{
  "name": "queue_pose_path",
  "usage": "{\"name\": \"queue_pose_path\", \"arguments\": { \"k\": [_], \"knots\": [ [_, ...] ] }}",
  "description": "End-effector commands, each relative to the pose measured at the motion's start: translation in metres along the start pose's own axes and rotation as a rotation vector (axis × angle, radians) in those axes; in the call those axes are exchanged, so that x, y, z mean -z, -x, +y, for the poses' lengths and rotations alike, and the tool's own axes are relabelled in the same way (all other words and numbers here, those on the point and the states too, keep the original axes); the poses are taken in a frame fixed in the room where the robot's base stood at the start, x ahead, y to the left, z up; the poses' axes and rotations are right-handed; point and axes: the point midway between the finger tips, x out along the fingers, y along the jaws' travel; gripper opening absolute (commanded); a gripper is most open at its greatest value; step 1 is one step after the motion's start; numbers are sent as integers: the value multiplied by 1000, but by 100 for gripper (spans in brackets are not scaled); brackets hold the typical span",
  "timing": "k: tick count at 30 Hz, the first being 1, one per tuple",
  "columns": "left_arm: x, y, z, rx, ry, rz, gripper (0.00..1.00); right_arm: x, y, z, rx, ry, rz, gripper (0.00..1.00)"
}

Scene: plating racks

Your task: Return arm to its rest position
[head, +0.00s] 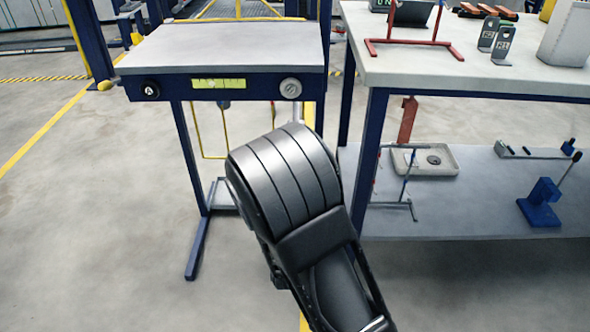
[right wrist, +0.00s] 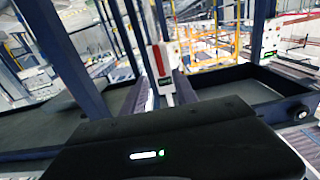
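A dark grey arm of mine with a ribbed, rounded joint (head: 285,180) rises from the bottom edge, right of centre, in the head view. It stands in front of the gap between the small table and the workbench, and no gripper fingers show on it. In the right wrist view a black housing (right wrist: 180,145) with a small white and green light fills the bottom. No fingertips and no held thing can be made out there. My left gripper is in neither view.
A small blue-legged table (head: 225,50) with a bare grey top stands at upper left. A workbench (head: 470,72) on the right carries a red stand (head: 412,43) and other items. Its lower shelf (head: 450,200) holds a tray (head: 418,160) and a blue tool (head: 540,205). Floor at left is clear.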

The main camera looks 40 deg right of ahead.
Motion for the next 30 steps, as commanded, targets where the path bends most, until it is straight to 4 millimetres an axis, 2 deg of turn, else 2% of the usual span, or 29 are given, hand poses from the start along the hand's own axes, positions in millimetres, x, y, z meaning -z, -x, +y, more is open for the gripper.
{"name": "queue_pose_path", "arguments": {
  "k": [16, 20, 23, 26, 29, 30],
  "knots": [
    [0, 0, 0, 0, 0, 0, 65, -1, 1, 0, 0, 1, -1, 35],
    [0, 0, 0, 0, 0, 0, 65, -10, 1, -1, 3, 8, -40, 35],
    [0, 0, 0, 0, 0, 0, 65, -34, 4, -11, 38, 24, -137, 35],
    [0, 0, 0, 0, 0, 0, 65, -69, 18, -43, 130, 49, -268, 35],
    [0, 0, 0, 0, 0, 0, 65, -122, 46, -74, 235, 101, -451, 35],
    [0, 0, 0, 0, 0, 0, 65, -146, 62, -84, 279, 126, -537, 35]
  ]
}}
